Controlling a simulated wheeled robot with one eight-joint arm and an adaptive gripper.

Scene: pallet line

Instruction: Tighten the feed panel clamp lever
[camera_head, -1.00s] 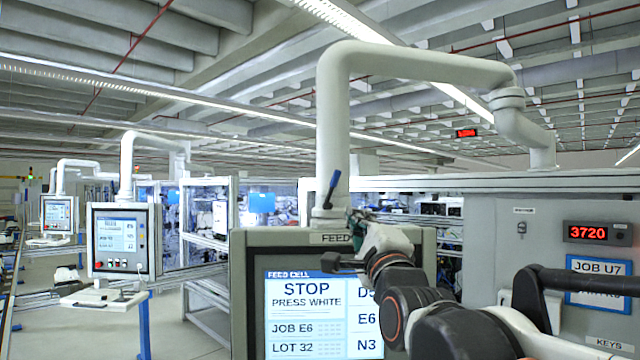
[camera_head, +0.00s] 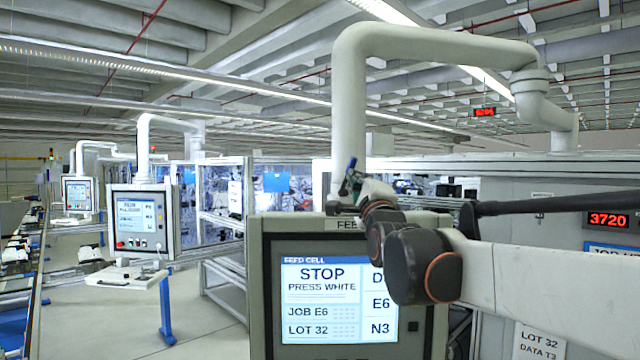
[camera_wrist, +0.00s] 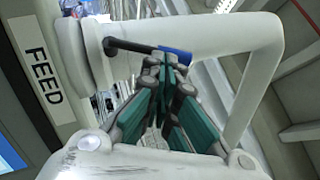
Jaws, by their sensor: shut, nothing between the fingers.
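The feed panel (camera_head: 258,290) stands in front of me, hung from a thick white pipe arm. Its FEED label shows in the wrist view (camera_wrist: 43,75) and is partly covered by my arm in the head view. The clamp lever, with a dark shaft and blue grip (camera_wrist: 176,54), sticks out from the pipe's collar in the wrist view. In the head view only a bit of its blue tip (camera_head: 351,164) shows. My gripper (camera_wrist: 167,70) has green-padded fingers, shut and empty, with the tips right at the blue grip; whether they touch it I cannot tell.
The white pipe (camera_head: 350,110) rises close behind my gripper and bends right overhead. A grey cabinet with a red 3720 display (camera_head: 608,219) stands at right. Another panel (camera_head: 140,220) stands at left, with open floor before it.

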